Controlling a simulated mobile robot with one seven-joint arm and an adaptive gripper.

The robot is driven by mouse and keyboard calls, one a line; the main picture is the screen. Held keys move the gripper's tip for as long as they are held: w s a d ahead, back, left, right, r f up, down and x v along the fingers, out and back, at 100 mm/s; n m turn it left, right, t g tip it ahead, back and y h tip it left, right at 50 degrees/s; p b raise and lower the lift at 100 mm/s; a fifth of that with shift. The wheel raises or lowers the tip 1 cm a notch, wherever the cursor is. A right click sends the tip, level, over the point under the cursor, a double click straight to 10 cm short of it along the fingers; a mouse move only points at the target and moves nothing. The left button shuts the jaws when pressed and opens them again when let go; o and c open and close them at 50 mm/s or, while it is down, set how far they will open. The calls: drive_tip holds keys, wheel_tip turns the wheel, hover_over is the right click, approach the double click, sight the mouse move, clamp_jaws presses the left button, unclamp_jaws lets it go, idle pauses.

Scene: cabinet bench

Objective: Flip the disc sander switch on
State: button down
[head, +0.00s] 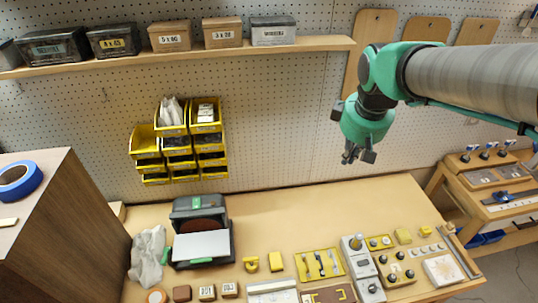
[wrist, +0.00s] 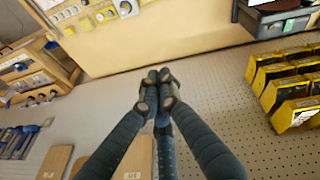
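The disc sander (head: 185,258) is a dark grey machine at the left of the bench, with a brown disc behind a pale work table. Green parts show on its top and on its left side and front; I cannot tell which is the switch or how it is set. Part of the sander shows at the upper right of the wrist view (wrist: 270,14). My gripper (head: 358,155) hangs in the air over the back of the bench, well right of the sander. In the wrist view its fingertips (wrist: 158,76) are together with nothing between them.
The bench (head: 270,220) is clear behind the front row of small tools and blocks. Yellow bins (head: 178,140) hang on the pegboard above the sander. A shelf (head: 190,55) with boxes runs above them. A brown cabinet (head: 75,225) with blue tape stands left.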

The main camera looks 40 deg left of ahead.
drive_tip(key=a+f+n+p, duration=0.2)
drive_tip(key=a+n, duration=0.1)
drive_tip(key=a, duration=1)
drive_tip(key=n+g+p, duration=0.2)
drive_tip(key=n+p, duration=0.4)
drive_tip(key=n, duration=0.4)
hover_over(196, 198)
drive_tip(key=s+d, duration=0.2)
wheel_tip(196, 198, down, 16)
drive_tip(key=shift+w+a+r+h, duration=0.15)
drive_tip(key=shift+w+a+h, duration=0.05)
drive_tip(key=shift+h, duration=0.1)
drive_tip(key=f+p, duration=0.1)
drive_tip(key=f, duration=0.3)
drive_tip(key=w+a+f+p, duration=0.1)
drive_tip(key=f, duration=0.4)
drive_tip(key=f+p, duration=0.1)
drive_tip(key=f, duration=0.4)
drive_tip(key=shift+w+a, duration=0.15)
drive_tip(key=shift+w, duration=0.05)
drive_tip(key=shift+f, duration=0.1)
